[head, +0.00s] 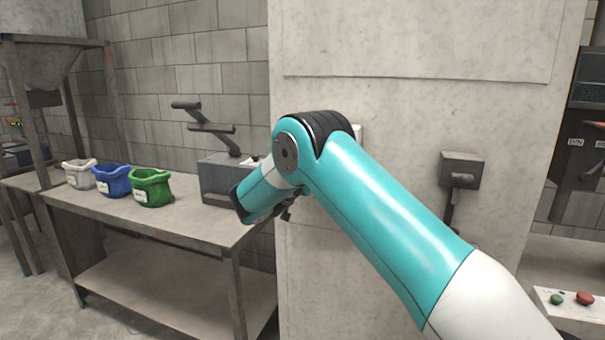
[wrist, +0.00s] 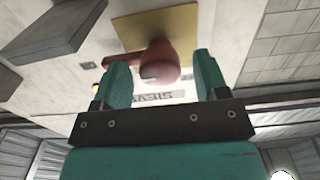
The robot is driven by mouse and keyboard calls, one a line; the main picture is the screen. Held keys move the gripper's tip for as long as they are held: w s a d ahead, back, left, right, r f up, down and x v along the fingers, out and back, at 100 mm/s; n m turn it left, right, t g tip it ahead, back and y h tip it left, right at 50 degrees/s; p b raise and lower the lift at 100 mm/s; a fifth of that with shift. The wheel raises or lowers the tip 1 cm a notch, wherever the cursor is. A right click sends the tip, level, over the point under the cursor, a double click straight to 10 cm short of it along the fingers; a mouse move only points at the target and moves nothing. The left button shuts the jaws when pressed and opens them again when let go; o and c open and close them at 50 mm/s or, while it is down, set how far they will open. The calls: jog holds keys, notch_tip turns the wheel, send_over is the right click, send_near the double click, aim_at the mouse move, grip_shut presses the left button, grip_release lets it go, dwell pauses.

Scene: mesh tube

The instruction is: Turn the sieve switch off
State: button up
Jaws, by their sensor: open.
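The sieve switch (wrist: 160,58) is a red rotary knob on a yellow plate (wrist: 182,24) in the wrist view. Its red lever points to the left, passing behind my left finger. A label (wrist: 165,97) that appears to read SIEVE shows inverted by the knob, partly hidden by my gripper. My gripper (wrist: 161,68) is open, with its two teal fingers on either side of the knob as seen from the wrist. I cannot tell whether a finger touches the lever. In the head view my arm hides the switch.
A steel table (head: 185,224) at left holds white (head: 79,174), blue (head: 112,181) and green (head: 151,188) bags and a grey device (head: 218,178). A grey lever box (head: 460,171) is on the concrete panel (head: 420,40). A button box (head: 570,312) stands at lower right.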

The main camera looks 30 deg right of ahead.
jog(key=c, duration=0.9)
jog(key=shift+s+n+p, duration=0.1)
jog(key=shift+n+p, duration=0.9)
jog(key=shift+n, duration=8)
